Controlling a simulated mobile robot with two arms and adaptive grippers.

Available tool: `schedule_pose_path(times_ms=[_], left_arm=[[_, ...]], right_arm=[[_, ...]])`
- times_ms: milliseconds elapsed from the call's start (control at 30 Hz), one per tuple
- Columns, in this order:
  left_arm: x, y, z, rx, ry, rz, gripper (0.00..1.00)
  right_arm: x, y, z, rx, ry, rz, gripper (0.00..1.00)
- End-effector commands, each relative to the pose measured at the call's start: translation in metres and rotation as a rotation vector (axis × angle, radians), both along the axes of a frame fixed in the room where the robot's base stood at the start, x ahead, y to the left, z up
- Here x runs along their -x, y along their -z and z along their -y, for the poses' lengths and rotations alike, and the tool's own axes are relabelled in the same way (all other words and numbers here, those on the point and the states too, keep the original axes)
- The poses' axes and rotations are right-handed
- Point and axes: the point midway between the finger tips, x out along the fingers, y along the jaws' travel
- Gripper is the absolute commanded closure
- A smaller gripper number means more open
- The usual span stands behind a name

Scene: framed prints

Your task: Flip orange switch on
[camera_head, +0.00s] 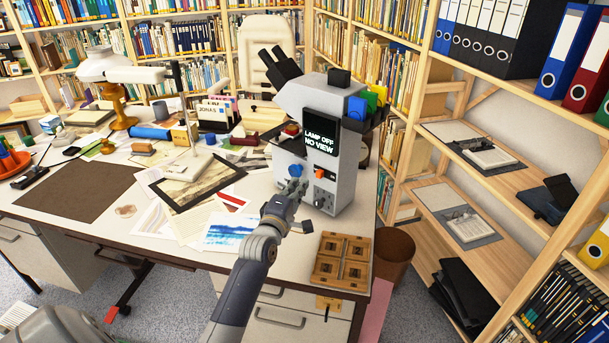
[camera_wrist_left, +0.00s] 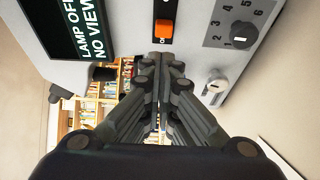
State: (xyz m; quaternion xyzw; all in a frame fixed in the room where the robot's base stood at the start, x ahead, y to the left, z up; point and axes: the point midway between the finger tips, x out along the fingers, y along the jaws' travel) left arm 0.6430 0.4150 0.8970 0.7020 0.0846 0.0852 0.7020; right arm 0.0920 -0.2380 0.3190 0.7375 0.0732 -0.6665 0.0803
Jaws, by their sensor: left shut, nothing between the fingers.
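The orange switch (camera_head: 319,173) sits on the front of a grey microscope-like device (camera_head: 346,160) at the desk's right end. In the left wrist view the orange switch (camera_wrist_left: 165,31) is at the top centre, in a black surround. The device's screen (camera_head: 320,138) reads "LAMP OFF NO VIEW"; it also shows in the left wrist view (camera_wrist_left: 75,25). My left gripper (camera_head: 296,186) is shut and empty, close to the device's front and slightly left of and below the switch in the head view. Its fingertips (camera_wrist_left: 162,62) appear just below the switch; contact cannot be told. My right gripper is not in view.
A numbered dial (camera_wrist_left: 243,35) and a silver knob (camera_wrist_left: 214,88) sit right of the switch in the left wrist view. A wooden tray (camera_head: 343,262) lies at the desk's front right corner. Papers and a framed print (camera_head: 200,183) lie left. Shelves (camera_head: 480,180) stand right.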

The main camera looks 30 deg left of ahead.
Motion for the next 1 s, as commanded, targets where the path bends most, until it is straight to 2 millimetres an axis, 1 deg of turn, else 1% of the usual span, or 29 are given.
schedule_pose_path(times_ms=[33,67,167,267,400,500,600,867,1000], left_arm=[[-0.01,-0.001,-0.003,-0.001,0.0,0.001,1.0],[-0.014,-0.002,-0.004,0.0,0.0,0.001,1.0],[-0.029,-0.001,-0.007,0.0,0.0,0.001,1.0],[-0.04,0.0,-0.01,-0.002,0.0,0.0,1.0],[-0.051,0.0,-0.013,0.0,0.0,0.0,1.0],[-0.055,-0.001,-0.014,0.0,0.0,0.001,1.0],[-0.056,0.0,-0.014,0.0,0.0,0.0,1.0],[-0.056,0.0,-0.014,0.0,0.0,0.0,1.0],[-0.055,-0.002,-0.007,0.002,0.001,0.0,1.0]], right_arm=[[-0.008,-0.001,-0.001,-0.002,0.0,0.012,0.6],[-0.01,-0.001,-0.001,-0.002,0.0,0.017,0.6],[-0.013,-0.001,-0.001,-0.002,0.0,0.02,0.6],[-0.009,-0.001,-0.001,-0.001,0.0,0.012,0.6],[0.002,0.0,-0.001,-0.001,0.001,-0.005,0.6],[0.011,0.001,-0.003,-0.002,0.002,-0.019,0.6],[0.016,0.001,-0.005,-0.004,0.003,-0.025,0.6],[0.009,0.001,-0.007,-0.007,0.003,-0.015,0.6],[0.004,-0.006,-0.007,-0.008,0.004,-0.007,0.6]])
